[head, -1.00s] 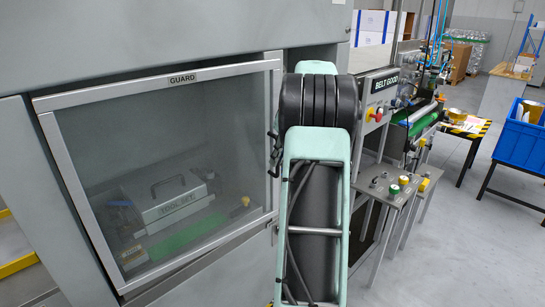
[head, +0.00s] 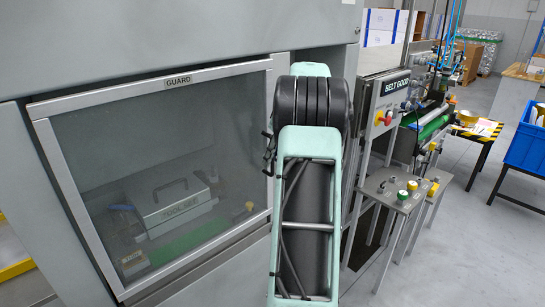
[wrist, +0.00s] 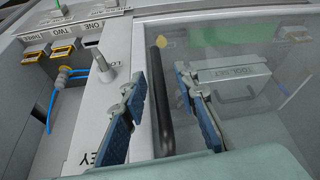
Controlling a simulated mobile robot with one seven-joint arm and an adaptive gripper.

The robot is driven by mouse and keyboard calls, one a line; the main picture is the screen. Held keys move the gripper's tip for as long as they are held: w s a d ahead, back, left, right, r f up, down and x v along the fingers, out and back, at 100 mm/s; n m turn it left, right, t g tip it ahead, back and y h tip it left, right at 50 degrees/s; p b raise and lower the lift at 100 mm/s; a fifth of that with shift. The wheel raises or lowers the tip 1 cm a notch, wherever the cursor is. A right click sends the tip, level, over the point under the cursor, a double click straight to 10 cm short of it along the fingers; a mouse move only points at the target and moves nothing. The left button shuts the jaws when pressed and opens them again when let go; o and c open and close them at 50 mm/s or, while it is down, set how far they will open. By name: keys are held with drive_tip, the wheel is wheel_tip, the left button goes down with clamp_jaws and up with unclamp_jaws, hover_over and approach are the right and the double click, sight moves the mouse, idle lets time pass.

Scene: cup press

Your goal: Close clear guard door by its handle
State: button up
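The clear guard door (head: 150,155) has a pale metal frame and a "GUARD" label at its top. It fills the left of the head view and looks slightly ajar, though my arm covers part of its right side. The door's dark bar handle (wrist: 161,95) shows in the wrist view, running along the frame. My gripper (wrist: 155,78) is open there, with one blue-padded finger on each side of the handle. I cannot tell whether either finger touches it. The handle and gripper are hidden behind my arm in the head view.
A "TOOL SET" case (head: 178,203) lies behind the clear panel. A control box (head: 388,100) labelled "BELT GOOD" and a button stand (head: 398,192) are right of the arm. In the wrist view, a metal post (wrist: 102,65) rises near the left finger.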

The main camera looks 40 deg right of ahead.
drive_tip(key=shift+r, duration=0.1)
drive_tip(key=v, duration=1.2)
drive_tip(key=shift+w+a, duration=0.1)
drive_tip(key=shift+a, duration=0.05)
